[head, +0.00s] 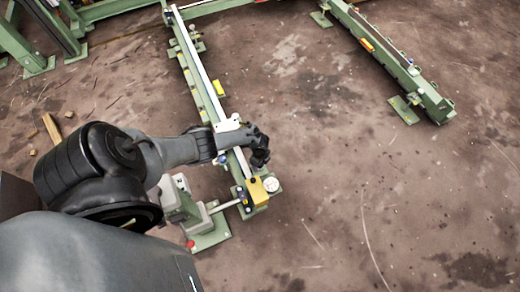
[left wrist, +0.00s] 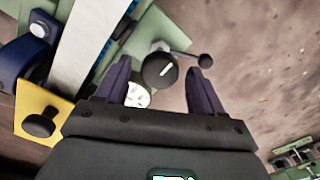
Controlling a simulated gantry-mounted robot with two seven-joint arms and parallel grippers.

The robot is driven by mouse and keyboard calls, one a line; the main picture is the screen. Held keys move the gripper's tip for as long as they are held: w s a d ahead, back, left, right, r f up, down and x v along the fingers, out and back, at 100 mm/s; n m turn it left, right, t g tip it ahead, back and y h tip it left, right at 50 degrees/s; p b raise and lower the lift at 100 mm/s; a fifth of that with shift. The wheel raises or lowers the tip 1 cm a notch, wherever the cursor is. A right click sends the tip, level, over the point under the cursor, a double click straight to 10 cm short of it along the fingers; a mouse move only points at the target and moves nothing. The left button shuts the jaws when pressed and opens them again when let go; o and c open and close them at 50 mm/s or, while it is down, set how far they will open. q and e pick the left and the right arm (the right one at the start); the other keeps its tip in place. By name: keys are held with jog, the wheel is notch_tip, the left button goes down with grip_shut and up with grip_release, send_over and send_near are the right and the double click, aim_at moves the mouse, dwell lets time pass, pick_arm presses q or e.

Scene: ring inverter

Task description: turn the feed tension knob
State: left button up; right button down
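My left gripper (left wrist: 158,66) is open, with one dark finger on each side of this knob. I cannot tell whether the fingers touch it. In the head view my left gripper (head: 261,157) is over the near end of the rail (head: 205,95) and hides the knob. My right gripper is in neither view.
A white dial (left wrist: 137,95) sits just below the knob, between the fingers. A lever with a black ball (left wrist: 206,61) lies just beyond the right finger. A yellow block (head: 257,190) is near the rail end. A second green rail (head: 390,60) stands apart; the floor between is clear.

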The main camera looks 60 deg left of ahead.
pick_arm(q)
jog(key=shift+r, duration=0.15)
notch_tip(320, 180, up, 11)
jog(key=p, duration=0.8)
jog(key=shift+f, duration=0.2)
